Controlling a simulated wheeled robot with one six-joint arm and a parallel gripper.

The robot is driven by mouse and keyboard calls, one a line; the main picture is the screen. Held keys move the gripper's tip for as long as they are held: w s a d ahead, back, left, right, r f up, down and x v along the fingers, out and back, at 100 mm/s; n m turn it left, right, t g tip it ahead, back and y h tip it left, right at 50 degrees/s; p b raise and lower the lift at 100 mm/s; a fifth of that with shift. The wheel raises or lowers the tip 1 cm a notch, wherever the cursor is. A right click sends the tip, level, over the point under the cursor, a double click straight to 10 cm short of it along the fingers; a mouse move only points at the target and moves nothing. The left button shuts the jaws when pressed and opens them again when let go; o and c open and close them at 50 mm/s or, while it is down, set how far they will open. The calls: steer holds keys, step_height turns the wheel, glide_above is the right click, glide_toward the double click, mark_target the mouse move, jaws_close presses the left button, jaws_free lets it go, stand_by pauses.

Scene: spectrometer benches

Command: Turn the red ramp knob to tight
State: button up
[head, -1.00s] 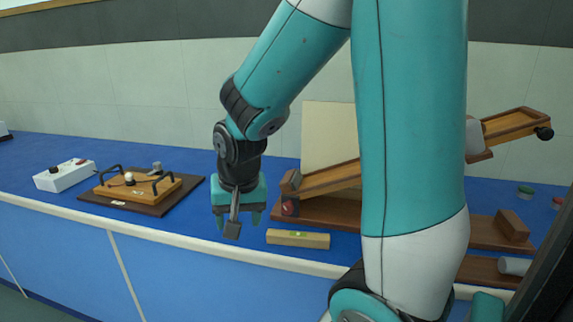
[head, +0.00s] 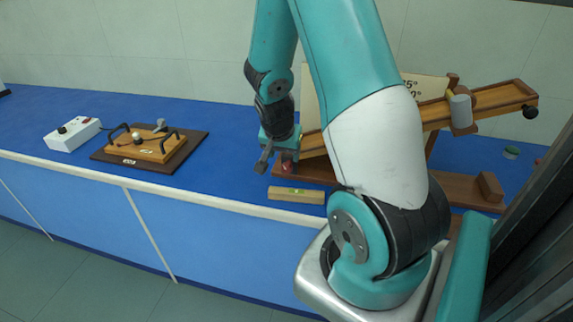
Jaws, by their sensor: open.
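The red ramp knob (head: 287,166) is a small red piece low at the left end of the wooden ramp (head: 437,115). Part of it is hidden behind my gripper. My gripper (head: 275,160) points down right at the knob, with its teal body above and its grey fingers just left of and around it. The fingers are open and hold nothing that I can see. I cannot tell whether they touch the knob. The ramp slopes up to the right, its middle hidden behind my arm, and a grey cylinder (head: 461,111) sits on its upper part.
A wooden spirit level (head: 297,195) lies in front of the ramp near the bench's front edge. A white box (head: 73,134) and a wooden board with black handles (head: 150,146) stand at left. The blue bench top (head: 225,165) is clear between board and ramp.

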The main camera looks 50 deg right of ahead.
mark_target(288, 166)
steer(key=x, duration=0.7)
steer(key=shift+w+d+f+p, duration=0.1)
steer(key=shift+d+f+p, duration=0.05)
steer(key=shift+f+p, duration=0.2)
steer(key=c, duration=0.9)
steer(key=shift+d+f+t+b, duration=0.15)
steer(key=shift+f+t+b, duration=0.15)
steer(key=shift+t+b, duration=0.65)
steer(key=t+b, duration=0.1)
steer(key=t+y+b, duration=0.1)
steer(key=shift+s+m+b, duration=0.3)
steer(key=shift+m+b, duration=0.1)
steer(key=shift+r, duration=0.25)
steer(key=o, duration=0.9)
